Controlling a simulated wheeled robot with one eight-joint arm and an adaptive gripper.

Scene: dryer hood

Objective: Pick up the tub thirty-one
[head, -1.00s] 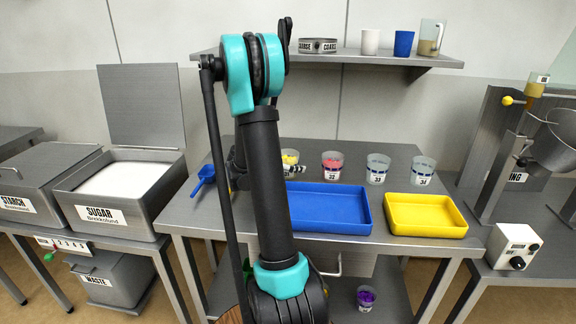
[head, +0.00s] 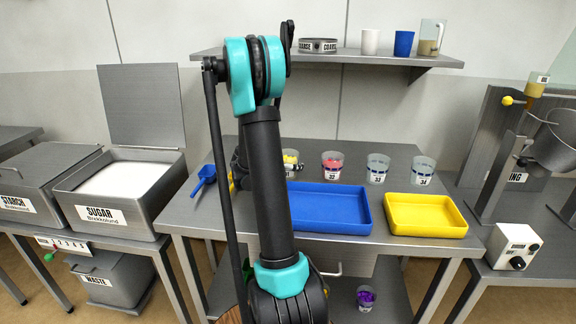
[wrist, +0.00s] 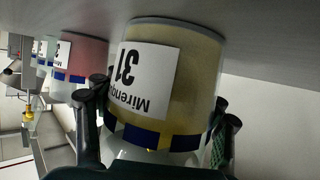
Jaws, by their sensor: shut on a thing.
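Tub thirty-one (wrist: 185,75) fills the middle of the wrist view, upside down there, with yellowish content, a white label reading 31 and a blue-and-yellow band. My gripper (wrist: 160,105) is shut on it, with one dark finger on each side near the band. In the head view the tub (head: 291,157) shows only partly beside my arm, and my gripper is mostly hidden behind the arm. I cannot tell whether its base touches the table.
Tub 32 (head: 332,164) with red content stands to the right, followed by tubs 33 (head: 377,170) and 34 (head: 422,171). A blue tray (head: 330,226) and a yellow tray (head: 426,230) lie in front. A blue scoop (head: 204,177) lies at left. A shelf (head: 350,61) runs above.

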